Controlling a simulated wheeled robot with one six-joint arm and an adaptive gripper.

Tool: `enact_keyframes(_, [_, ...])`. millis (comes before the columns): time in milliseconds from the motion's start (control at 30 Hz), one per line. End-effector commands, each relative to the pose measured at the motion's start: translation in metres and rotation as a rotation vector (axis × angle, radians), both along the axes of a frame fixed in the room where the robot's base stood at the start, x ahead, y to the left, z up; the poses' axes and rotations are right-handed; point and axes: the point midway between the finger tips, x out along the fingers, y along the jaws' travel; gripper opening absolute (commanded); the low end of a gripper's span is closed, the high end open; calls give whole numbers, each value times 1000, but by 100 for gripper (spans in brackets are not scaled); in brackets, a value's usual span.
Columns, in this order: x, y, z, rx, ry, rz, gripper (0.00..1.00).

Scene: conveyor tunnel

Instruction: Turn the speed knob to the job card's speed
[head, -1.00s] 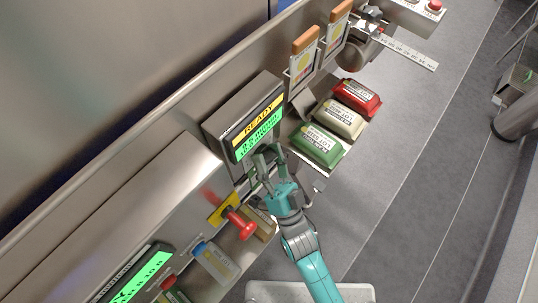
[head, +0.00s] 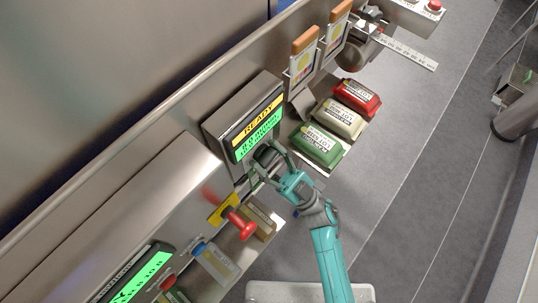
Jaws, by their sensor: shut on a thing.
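The speed knob (head: 266,156) is a dark round shape just below the display panel (head: 250,120). My gripper (head: 268,165) is shut on it, with one finger on each side, and the fingers partly hide it. The display has a yellow band reading READY above green lines too small to read surely. I cannot tell which card is the job card; two cards with coloured patches (head: 302,66) (head: 335,36) stand in holders behind the display, their text unreadable.
Green (head: 318,145), cream (head: 340,118) and red (head: 357,96) labelled packs lie right of the display. A second green screen (head: 138,278) is at the lower left.

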Motion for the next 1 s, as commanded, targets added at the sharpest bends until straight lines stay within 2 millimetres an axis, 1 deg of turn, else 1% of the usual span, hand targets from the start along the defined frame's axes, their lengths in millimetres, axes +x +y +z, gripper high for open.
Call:
enact_keyframes(533, [0, 0, -1, -20, -22, 0, 17])
enact_keyframes(567, [0, 0, -1, -20, -22, 0, 54])
enact_keyframes(600, [0, 0, -1, -20, -22, 0, 64])
enact_keyframes(667, [0, 0, -1, -20, -22, 0, 77])
enact_keyframes(1000, [0, -1, -1, -19, -22, -1, 77])
